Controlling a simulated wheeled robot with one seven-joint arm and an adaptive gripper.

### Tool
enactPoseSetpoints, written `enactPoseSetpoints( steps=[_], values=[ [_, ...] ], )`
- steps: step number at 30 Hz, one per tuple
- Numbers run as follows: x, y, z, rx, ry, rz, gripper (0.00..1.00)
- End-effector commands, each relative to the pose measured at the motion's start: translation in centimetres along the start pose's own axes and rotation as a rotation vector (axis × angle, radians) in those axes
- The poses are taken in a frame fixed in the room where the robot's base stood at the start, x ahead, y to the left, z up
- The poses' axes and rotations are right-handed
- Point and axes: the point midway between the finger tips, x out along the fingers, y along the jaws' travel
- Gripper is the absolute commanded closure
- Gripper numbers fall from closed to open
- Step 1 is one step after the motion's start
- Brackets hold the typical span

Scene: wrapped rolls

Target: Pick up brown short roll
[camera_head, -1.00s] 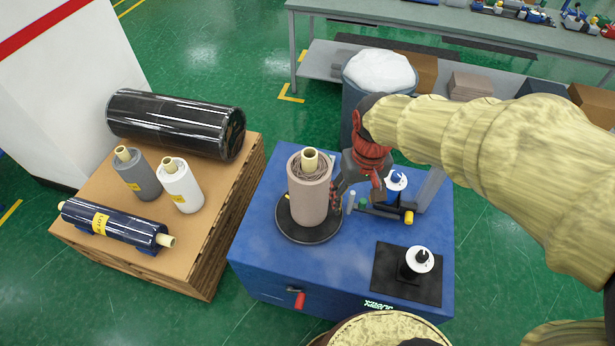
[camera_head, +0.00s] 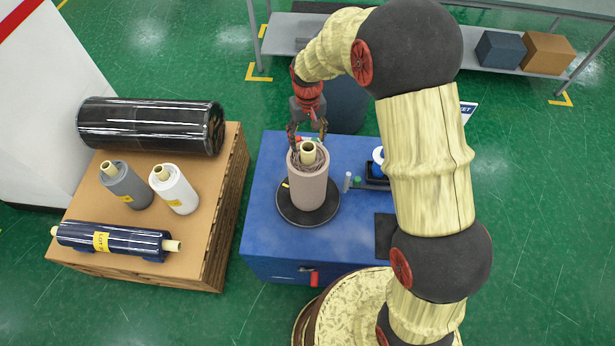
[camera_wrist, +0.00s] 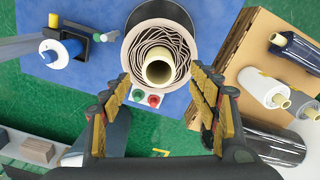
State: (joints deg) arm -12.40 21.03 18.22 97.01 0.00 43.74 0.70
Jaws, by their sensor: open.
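The brown short roll (camera_head: 308,186) stands upright on a black round plate (camera_head: 293,211) on the blue table. Its pale core (camera_head: 308,150) sticks up from the top. My gripper (camera_head: 307,137) is open and empty, just behind and above the top of the roll in the head view. In the wrist view the roll's wound end (camera_wrist: 148,42) and core (camera_wrist: 158,71) show beyond and between the two open fingers (camera_wrist: 165,100). I cannot tell that either finger touches the roll.
A cardboard-topped pallet (camera_head: 85,190) at left holds a big black roll (camera_head: 150,124), a grey roll (camera_head: 126,186), a white roll (camera_head: 176,190) and a dark blue roll (camera_head: 112,240).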

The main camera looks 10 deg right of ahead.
Motion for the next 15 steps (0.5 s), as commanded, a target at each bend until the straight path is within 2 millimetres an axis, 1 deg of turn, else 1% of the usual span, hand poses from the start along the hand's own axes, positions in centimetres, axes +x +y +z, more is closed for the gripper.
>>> enactPoseSetpoints(
  steps=[1, 5, 12, 15],
  values=[
    [0.6, 0.0, 0.1, 0.000, -0.002, 0.000, 0.39],
    [1.7, 0.1, 0.0, 0.000, -0.002, 0.000, 0.39],
    [5.1, 0.3, -0.1, 0.000, -0.002, 0.000, 0.39],
    [6.0, 0.3, 0.0, 0.000, -0.002, 0.000, 0.39]
  ],
)
